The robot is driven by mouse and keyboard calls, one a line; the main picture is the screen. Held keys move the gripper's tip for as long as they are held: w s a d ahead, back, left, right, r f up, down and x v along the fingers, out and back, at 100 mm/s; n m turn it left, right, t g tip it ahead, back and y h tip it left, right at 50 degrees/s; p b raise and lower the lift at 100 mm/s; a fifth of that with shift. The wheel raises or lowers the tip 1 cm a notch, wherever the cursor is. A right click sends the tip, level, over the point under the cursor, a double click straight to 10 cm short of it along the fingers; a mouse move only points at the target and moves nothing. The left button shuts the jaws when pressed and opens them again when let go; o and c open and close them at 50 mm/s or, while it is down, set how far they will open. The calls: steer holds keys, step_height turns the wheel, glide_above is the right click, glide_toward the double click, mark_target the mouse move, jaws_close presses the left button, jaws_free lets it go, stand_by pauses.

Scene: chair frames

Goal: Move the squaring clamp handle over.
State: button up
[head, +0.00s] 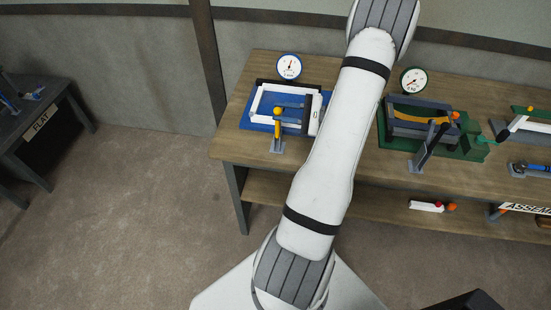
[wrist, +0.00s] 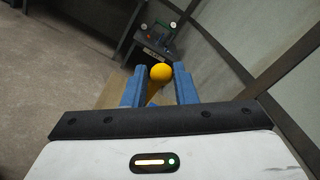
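A clamp handle with a yellow ball knob (head: 278,111) stands on a small grey base at the front of the blue fixture (head: 246,124) on the bench. A white frame (head: 262,100) lies in that fixture. My gripper (head: 284,112) is at the knob, coming from the right, with its blue fingers pointing left. In the wrist view the yellow knob (wrist: 161,72) is between the fingertips, with a narrow gap visible on each side. The fingers are open. The handle's lower part is largely hidden in the wrist view.
A blue-rimmed gauge (head: 289,66) stands behind the fixture. To the right, beyond my arm, are a green fixture (head: 473,145), a green-rimmed gauge (head: 414,80) and a dark lever (head: 429,146). A dark table (head: 50,115) stands far left, with open floor between.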

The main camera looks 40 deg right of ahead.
steer(key=shift+s+a+f+b, duration=0.15)
steer(key=shift+s+a+b, duration=0.1)
steer(key=shift+s+a, duration=0.35)
steer(key=shift+s+a+f+b, duration=0.15)
steer(key=shift+s+a+b, duration=0.05)
steer(key=shift+s+a, duration=0.35)
steer(key=shift+c, duration=0.2)
steer(key=shift+s+a+f+b, duration=0.35)
steer(key=shift+s+a+b, duration=0.1)
steer(key=shift+a, duration=0.1)
steer(key=shift+s+a+f+b, duration=0.35)
steer(key=shift+s+a+b, duration=0.1)
steer(key=shift+a, duration=0.1)
steer(key=shift+f, duration=0.1)
steer(key=shift+s+a+f+b, duration=0.8)
steer(key=shift+a+f+b, duration=0.1)
steer(key=shift+f+b, duration=0.15)
